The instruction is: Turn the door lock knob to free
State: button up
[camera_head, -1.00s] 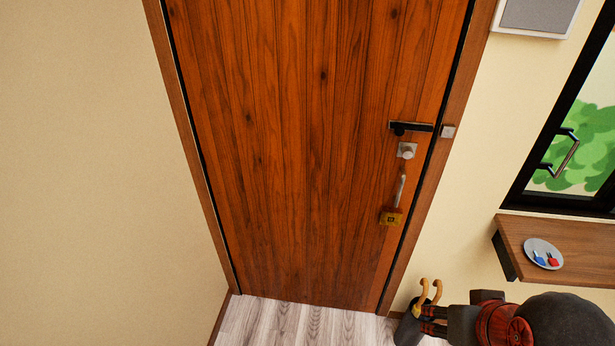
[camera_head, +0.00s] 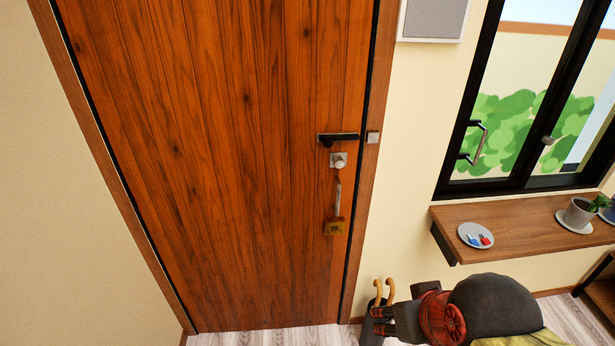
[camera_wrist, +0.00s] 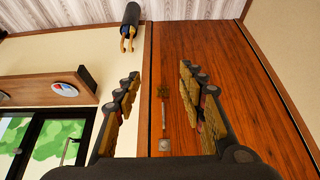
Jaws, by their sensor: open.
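The door lock knob (camera_head: 339,161) is a small round silver knob on a square plate, near the right edge of the brown wooden door (camera_head: 230,150). In the head view my gripper (camera_head: 378,320) is low, below and to the right of the knob, apart from the door hardware.
A black bar latch (camera_head: 338,137) is above the knob; a pull handle (camera_head: 338,198) with a brass plate (camera_head: 333,227) is below. An umbrella stand (camera_wrist: 131,16) is by the door. A wooden shelf (camera_head: 480,213) with a plate (camera_head: 475,235) sits under the window at right.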

aim_at(340, 163)
jog(key=i+l+z, duration=0.25)
jog(key=l, duration=0.25)
jog(key=i+l+z, duration=0.2)
jog(key=i+l, duration=0.25)
